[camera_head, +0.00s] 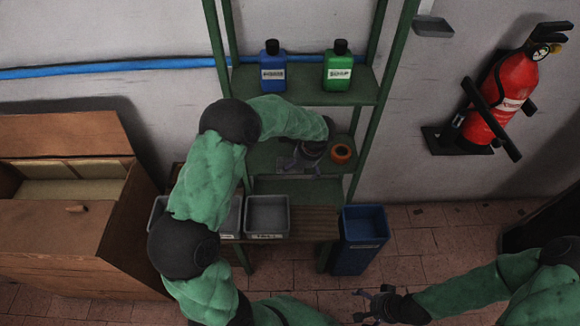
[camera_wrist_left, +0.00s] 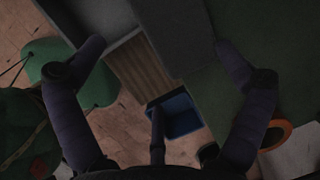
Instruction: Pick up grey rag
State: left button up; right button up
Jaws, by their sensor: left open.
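A flat grey piece, which looks like the grey rag (camera_wrist_left: 178,35), lies on the green shelf's edge in the left wrist view, between and beyond my fingertips. My left gripper (camera_wrist_left: 162,43) is open, with nothing between its fingers. In the head view my left gripper (camera_head: 299,160) is over the middle shelf, left of an orange roll (camera_head: 341,153); the gripper and forearm hide most of the rag there, and I cannot tell whether they touch it. My right gripper (camera_head: 367,304) is low at the bottom, apart from the shelf, with its fingers spread and empty.
The green rack (camera_head: 305,84) holds a blue bottle (camera_head: 272,66) and a green bottle (camera_head: 338,66) above. Grey trays (camera_head: 267,216) sit lower, beside a blue bin (camera_head: 362,240). A wooden crate (camera_head: 60,225) stands left. A fire extinguisher (camera_head: 497,98) hangs on the right wall.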

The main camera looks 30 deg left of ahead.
aim_at(280, 162)
pick_arm(q)
jog(key=a, duration=0.3)
jog(key=shift+a+f+b, duration=0.1)
jog(key=shift+a+b, duration=0.05)
jog(key=shift+b, duration=0.2)
jog(key=shift+a+f+b, duration=0.1)
jog(key=shift+f+b, duration=0.35)
jog(key=shift+f, duration=0.05)
jog(key=c, duration=1)
